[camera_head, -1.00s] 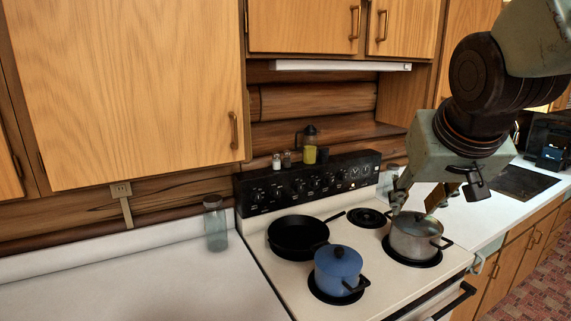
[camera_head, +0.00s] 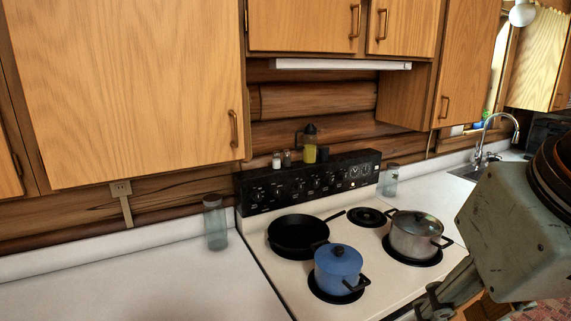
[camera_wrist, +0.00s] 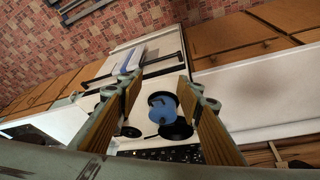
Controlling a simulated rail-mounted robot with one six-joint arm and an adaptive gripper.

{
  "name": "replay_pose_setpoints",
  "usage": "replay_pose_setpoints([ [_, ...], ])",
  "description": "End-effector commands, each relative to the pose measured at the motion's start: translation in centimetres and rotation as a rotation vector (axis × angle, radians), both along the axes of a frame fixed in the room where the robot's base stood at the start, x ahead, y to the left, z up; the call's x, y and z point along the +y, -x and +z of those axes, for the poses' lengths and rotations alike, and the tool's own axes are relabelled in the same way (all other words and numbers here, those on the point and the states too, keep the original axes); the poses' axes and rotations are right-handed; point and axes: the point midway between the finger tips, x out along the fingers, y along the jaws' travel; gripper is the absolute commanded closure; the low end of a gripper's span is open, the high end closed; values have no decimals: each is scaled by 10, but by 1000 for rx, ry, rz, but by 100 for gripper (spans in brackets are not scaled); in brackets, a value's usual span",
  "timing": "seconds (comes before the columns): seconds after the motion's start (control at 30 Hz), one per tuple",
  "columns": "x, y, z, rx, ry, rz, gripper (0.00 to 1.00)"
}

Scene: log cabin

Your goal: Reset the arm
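My gripper (camera_wrist: 160,86) is open and empty in the wrist view, its two fingers spread apart. The stove and the blue pot (camera_wrist: 162,106) show between and beyond the fingers. In the head view my arm is at the lower right, with part of my gripper (camera_head: 440,302) in front of the stove's right front side; its fingertips are hard to make out there. The blue pot (camera_head: 338,270) and the grey pot with a glass lid (camera_head: 416,238) stand on the stove, apart from my gripper as far as I can see.
A black pan (camera_head: 297,236) sits on the stove (camera_head: 365,240). Glass jars stand on the left counter (camera_head: 215,225) and right of the stove (camera_head: 390,180). Upper cabinets (camera_head: 120,90) hang above. A sink faucet (camera_head: 495,130) is at the right. The left counter is mostly clear.

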Motion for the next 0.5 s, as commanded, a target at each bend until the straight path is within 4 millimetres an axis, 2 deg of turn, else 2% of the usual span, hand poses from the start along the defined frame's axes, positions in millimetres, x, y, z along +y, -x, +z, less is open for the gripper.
replay_pose_setpoints([
  [0.1, 4, 18, -4, 18, -7, 10, 67],
  [0.2, 6, 28, -6, 31, -10, 15, 67],
  [0.5, 7, 32, -7, 36, -13, 18, 67],
])
